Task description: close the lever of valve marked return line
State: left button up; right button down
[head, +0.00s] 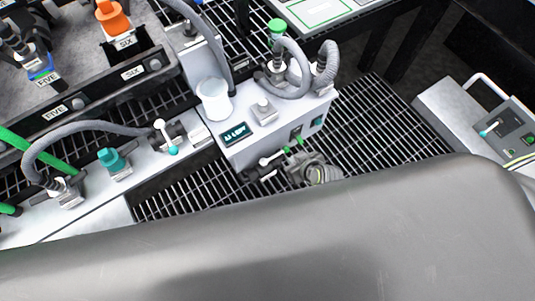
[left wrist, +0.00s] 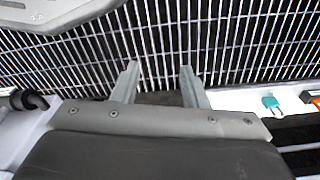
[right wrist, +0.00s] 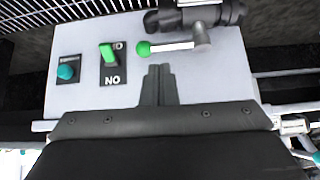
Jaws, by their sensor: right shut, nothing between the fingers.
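A valve lever (right wrist: 172,47) with a white handle and green ball tip is in the right wrist view, on a dark pipe fitting (right wrist: 222,15). The handle lies roughly parallel to the pipe. This lever also shows in the head view (head: 271,159), low at the front of the white box. My right gripper (right wrist: 159,68) is shut and empty, its fingertips just short of the lever near the ball; I cannot tell whether they touch. In the head view it (head: 294,162) is beside the lever. My left gripper (left wrist: 158,68) is open and empty over grating. No return line marking is readable.
A green switch (right wrist: 108,54) marked NO and a teal button (right wrist: 66,71) are left of the lever on the white box (head: 258,110). Another lever (head: 164,130), with a teal tip, stands on the left rail. Hoses (head: 298,75) loop above the box. Grating (head: 390,120) is clear to the right.

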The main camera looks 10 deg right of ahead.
aim_at(275, 156)
jog(key=w+a+f+b, duration=0.1)
jog(key=w, duration=0.1)
jog(key=w+f+b, duration=0.1)
jog(key=w+f, duration=0.1)
jog(key=w+a+f+b, duration=0.1)
jog(key=w+f+b, duration=0.1)
jog(key=w, duration=0.1)
jog(key=shift+a+f, duration=0.15)
jog(key=shift+a, duration=0.2)
jog(key=shift+w+a+f, duration=0.1)
jog(key=shift+w+f, duration=0.25)
pick_arm(q)
notch_tip(275, 156, up, 6)
jog(key=w+d+t, duration=0.1)
jog(key=w, duration=0.1)
jog(key=shift+d+f+t+h, duration=0.15)
jog(key=shift+d+t+h, duration=0.15)
jog(key=shift+t+h, duration=0.1)
jog(key=shift+w, duration=0.15)
